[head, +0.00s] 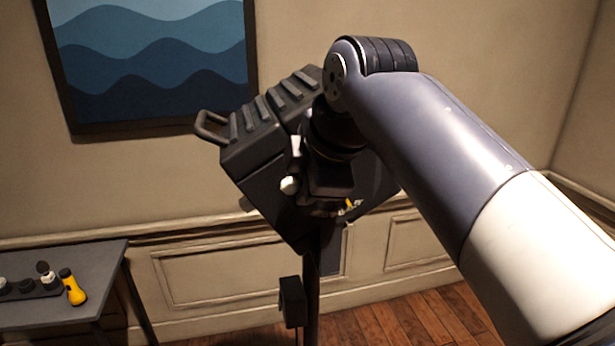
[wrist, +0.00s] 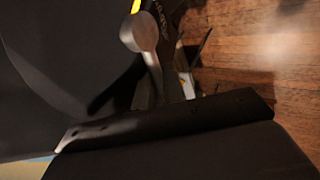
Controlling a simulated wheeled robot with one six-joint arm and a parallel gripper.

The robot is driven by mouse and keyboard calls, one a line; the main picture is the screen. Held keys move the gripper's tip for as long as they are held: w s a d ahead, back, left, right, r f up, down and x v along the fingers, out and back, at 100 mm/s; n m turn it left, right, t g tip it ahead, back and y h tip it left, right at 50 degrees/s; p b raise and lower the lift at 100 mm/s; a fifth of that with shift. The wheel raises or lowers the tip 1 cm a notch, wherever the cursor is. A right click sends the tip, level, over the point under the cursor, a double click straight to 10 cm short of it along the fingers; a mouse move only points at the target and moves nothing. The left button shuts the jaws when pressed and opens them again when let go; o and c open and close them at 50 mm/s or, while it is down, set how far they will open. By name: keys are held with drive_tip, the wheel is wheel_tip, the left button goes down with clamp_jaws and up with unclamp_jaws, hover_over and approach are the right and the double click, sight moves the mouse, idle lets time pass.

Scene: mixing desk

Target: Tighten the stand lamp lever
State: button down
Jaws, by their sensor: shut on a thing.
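The stand lamp (head: 250,150) is a large black ribbed box with a side handle, tilted on top of a dark upright pole (head: 312,290). My gripper (head: 328,209) is in front of the lamp's lower part and hides much of the joint there. It is shut on the lever, though the fingers' contact is hard to see. In the wrist view a grey lever (wrist: 140,36) with a rounded end runs down behind a dark edge. A yellow strip lies beside it, and a small yellow bit (head: 349,203) also shows beside my gripper in the head view.
A grey table (head: 95,260) at the lower left bears a yellow-and-black torch-like item (head: 73,288) and a dark rack with small knobs. A dark box (head: 292,301) hangs on the pole. A framed wave picture (head: 150,60) is on the wall. Wooden floor is clear at the lower right.

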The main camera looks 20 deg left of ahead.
idle(0.5)
drive_tip(key=c, duration=1.6)
unclamp_jaws()
drive_tip(key=v, duration=1)
drive_tip(key=shift+s+r+p, duration=0.25)
drive_tip(key=shift+p, duration=0.05)
drive_tip(key=shift+d, duration=0.1)
drive_tip(key=x, duration=1.1)
drive_tip(key=shift+w+b, duration=0.1)
drive_tip(key=shift+b, duration=0.2)
drive_tip(key=shift+d+r, duration=0.1)
drive_tip(key=shift+r, duration=0.1)
